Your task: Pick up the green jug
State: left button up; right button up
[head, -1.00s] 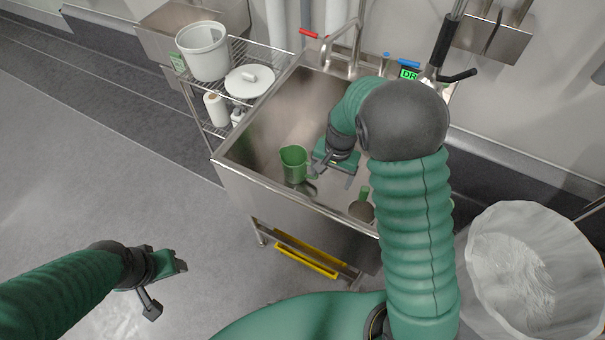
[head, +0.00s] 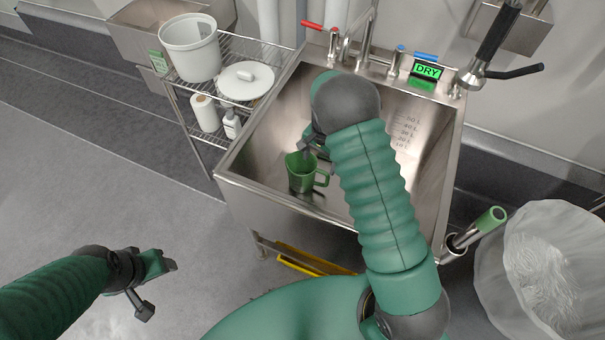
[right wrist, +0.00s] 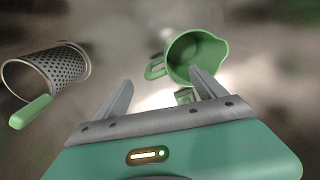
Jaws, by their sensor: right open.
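The green jug (head: 301,178) stands upright in the steel sink, near its front left corner, with its handle toward the right. In the right wrist view the jug (right wrist: 203,62) is just beyond my fingertips, with its handle between them in the picture. My right gripper (head: 310,146) is over the sink beside the jug's rim, partly hidden by my own arm. In the wrist view the right gripper (right wrist: 161,77) is open, with nothing between its fingers. My left gripper (head: 158,288) is open and empty over the floor at lower left.
The sink (head: 240,178) has raised walls around the jug. A perforated strainer (right wrist: 50,72) with a green handle lies left of the fingers in the wrist view. A wire rack (head: 235,92) with a white bucket (head: 190,48) stands left; a lined bin (head: 545,265) stands right.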

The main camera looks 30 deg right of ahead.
aim_at(323, 174)
jog(key=f, duration=0.3)
jog(key=d+f, duration=0.1)
jog(key=f, duration=0.2)
jog(key=d+f+b, duration=0.1)
jog(key=f, duration=0.2)
jog(key=shift+w+d, duration=0.15)
jog(key=shift+w, duration=0.05)
jog(key=shift+f, duration=0.3)
jog(key=f, duration=0.2)
jog(key=a+f+b, duration=0.1)
jog(key=shift+f, duration=0.7)
jog(key=shift+d+f, duration=0.1)
jog(key=shift+d, duration=0.3)
jog(key=c, duration=0.4)
jog(key=shift+a, duration=0.3)
jog(key=c, duration=0.9)
jog(key=shift+c, duration=1)
pick_arm(q)
jog(key=shift+d+f, duration=0.4)
jog(key=shift+f, duration=0.25)
jog(key=shift+d+f, duration=0.4)
jog(key=shift+f, duration=0.2)
pick_arm(e)
jog(key=shift+d, duration=0.15)
